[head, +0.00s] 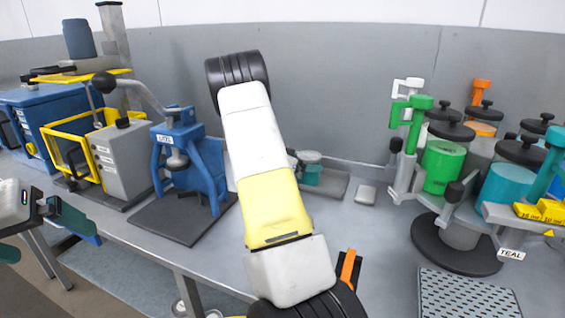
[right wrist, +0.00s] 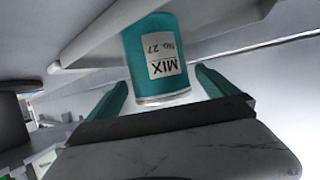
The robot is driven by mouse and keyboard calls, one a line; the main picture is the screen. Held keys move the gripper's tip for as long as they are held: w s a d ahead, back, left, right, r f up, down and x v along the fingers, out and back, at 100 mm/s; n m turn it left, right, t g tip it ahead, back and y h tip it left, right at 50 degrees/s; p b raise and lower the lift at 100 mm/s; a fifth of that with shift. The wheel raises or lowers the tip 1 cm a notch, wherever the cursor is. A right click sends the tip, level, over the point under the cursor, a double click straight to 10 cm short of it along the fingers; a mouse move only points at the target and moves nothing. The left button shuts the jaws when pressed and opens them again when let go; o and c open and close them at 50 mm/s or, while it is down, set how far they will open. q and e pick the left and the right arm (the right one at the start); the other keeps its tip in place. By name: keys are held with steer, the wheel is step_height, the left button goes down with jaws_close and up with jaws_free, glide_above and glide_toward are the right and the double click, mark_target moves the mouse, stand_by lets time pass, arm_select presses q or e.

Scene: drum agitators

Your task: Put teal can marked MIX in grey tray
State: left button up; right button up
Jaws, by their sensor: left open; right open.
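The teal can marked MIX (right wrist: 155,50) stands between the two fingers of my right gripper (right wrist: 162,79) in the right wrist view, where its label is upside down. The fingers are open, with a gap showing beside the can. In the head view, a small teal can (head: 311,168) shows just right of my right arm. It appears to stand in the grey tray (head: 334,188); my arm hides part of the tray and most of my right gripper. My left gripper (head: 45,218) is open and empty at the left edge, far from the can.
A carousel stand with green (head: 443,168) and teal (head: 503,187) cans and a TEAL label is at right. A blue press (head: 190,160) and yellow-framed machine (head: 85,145) stand at left. A perforated grey mat (head: 468,295) lies front right. A small grey block (head: 366,194) sits beside the tray.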

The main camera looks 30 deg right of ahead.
steer(key=s+a+r+n+t+y, duration=0.1)
steer(key=s+a+r+n+y, duration=0.4)
steer(key=s+a, duration=0.5)
steer(key=s+a+r+n+t+y, duration=0.1)
steer(key=s+a+r+n+y, duration=0.4)
steer(key=s+a, duration=0.5)
steer(key=s+a+r+n+t+y, duration=0.1)
steer(key=s+a+r+n+y, duration=0.4)
steer(key=a, duration=1.2)
steer(key=s+r+n, duration=0.1)
steer(key=s+r, duration=0.2)
steer(key=s, duration=0.3)
steer(key=shift+a+y, duration=0.2)
steer(key=shift+y, duration=0.1)
